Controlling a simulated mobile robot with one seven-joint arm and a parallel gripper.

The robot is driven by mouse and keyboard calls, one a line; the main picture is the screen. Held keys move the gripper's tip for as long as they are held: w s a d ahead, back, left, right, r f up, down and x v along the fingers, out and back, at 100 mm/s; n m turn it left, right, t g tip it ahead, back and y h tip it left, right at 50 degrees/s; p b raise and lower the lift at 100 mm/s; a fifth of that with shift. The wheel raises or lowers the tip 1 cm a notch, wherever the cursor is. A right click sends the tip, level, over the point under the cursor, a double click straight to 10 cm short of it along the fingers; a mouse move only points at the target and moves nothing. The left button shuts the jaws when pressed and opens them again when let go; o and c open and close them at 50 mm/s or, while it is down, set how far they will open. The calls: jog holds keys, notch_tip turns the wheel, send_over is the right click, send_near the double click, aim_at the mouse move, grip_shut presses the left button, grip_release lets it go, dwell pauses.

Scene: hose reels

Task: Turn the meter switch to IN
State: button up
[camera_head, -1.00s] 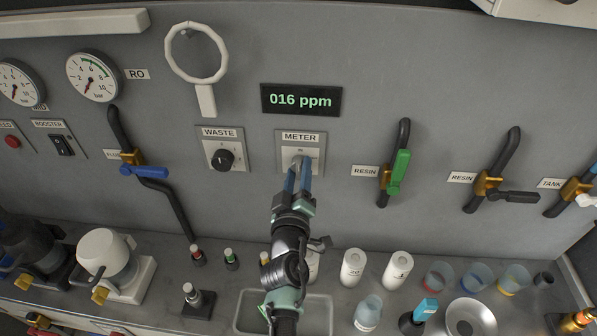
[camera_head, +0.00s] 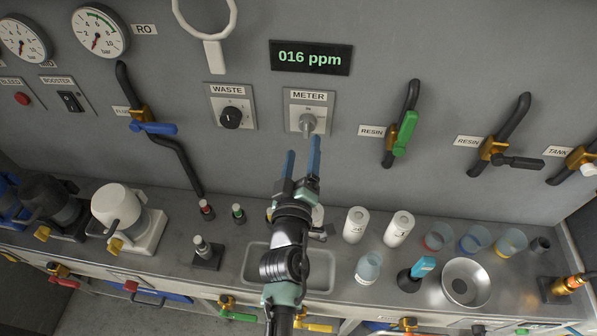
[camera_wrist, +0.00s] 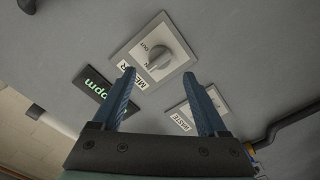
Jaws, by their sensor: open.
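The meter switch (camera_head: 308,124) is a grey knob on a pale plate under the METER label, on the back panel. It also shows in the wrist view (camera_wrist: 160,57), where its raised grip appears to lie toward the IN mark. In the wrist view the fingertips (camera_wrist: 159,73) frame the plate from either side.
The display (camera_head: 311,58) above reads 016 ppm. The WASTE knob (camera_head: 231,117) is just left of the switch. A green-handled resin valve (camera_head: 404,134) stands to the right. A sink (camera_head: 253,265), white bottles (camera_head: 355,225) and cups are on the counter below.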

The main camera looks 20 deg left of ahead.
jog(key=v, duration=0.6)
jog(key=shift+s, duration=0.2)
